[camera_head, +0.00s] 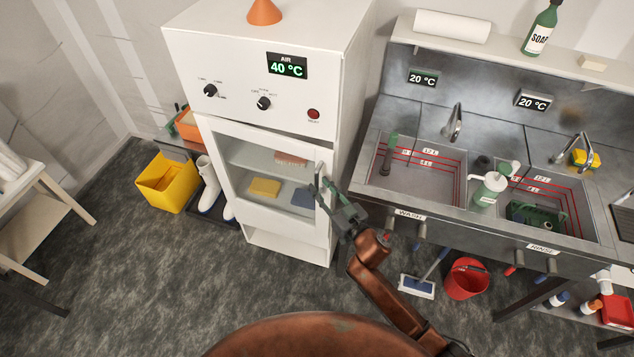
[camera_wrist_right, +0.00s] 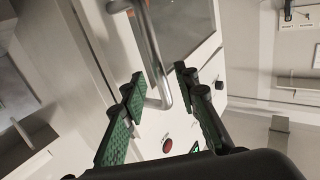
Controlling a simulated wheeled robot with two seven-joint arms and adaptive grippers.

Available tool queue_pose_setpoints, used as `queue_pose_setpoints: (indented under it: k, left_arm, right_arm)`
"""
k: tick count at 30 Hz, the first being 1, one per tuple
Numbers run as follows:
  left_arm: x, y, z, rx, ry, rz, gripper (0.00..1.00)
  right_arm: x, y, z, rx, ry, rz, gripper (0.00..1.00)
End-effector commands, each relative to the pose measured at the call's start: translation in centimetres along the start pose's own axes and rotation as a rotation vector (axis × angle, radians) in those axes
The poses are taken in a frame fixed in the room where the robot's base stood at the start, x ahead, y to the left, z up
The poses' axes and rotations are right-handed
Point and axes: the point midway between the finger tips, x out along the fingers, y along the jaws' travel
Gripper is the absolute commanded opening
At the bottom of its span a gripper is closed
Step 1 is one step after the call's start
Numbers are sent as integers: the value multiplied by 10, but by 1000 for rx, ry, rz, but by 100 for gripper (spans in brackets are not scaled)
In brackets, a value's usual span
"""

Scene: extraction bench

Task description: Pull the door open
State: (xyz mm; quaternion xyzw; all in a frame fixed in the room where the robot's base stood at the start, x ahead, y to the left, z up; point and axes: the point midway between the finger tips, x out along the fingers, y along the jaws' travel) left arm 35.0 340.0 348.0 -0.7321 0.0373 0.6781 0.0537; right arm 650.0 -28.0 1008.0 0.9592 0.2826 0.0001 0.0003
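The white cabinet's glass-windowed door (camera_head: 220,135) looks shut or nearly so; I cannot tell if there is a small gap. Its upright metal bar handle (camera_head: 319,180) is on the door's right side. My right gripper (camera_head: 326,194) is at this handle. In the right wrist view, the green-padded fingers of the right gripper (camera_wrist_right: 158,76) are spread apart. The handle (camera_wrist_right: 148,45) passes between them, and its bent end lies between the fingers with a gap visible on each side. My left gripper is not in view.
The steel sink bench (camera_head: 400,213) stands close on the right of the cabinet. A red bucket (camera_head: 466,279) and a floor brush (camera_head: 417,286) are below it. A yellow bucket (camera_head: 167,184) and white boots (camera_head: 209,187) stand left of the cabinet. The floor (camera_head: 150,270) in front is clear.

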Motion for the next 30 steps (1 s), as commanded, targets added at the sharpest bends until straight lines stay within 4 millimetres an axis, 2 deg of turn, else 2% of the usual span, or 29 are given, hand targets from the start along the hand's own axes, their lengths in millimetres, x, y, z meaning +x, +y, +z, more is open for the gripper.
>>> queue_pose_setpoints:
  k: [1, 6, 17, 30]
  left_arm:
    - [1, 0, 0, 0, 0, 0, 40]
    - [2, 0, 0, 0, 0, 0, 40]
    - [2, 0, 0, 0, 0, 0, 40]
    - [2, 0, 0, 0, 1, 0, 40]
  right_arm:
    - [9, -1, -1, 0, 1, -1, 28]
    - [26, 0, 0, 1, 0, -1, 28]
    - [31, 0, 0, 1, 0, 0, 28]
    - [30, 0, 0, 1, 0, 0, 0]
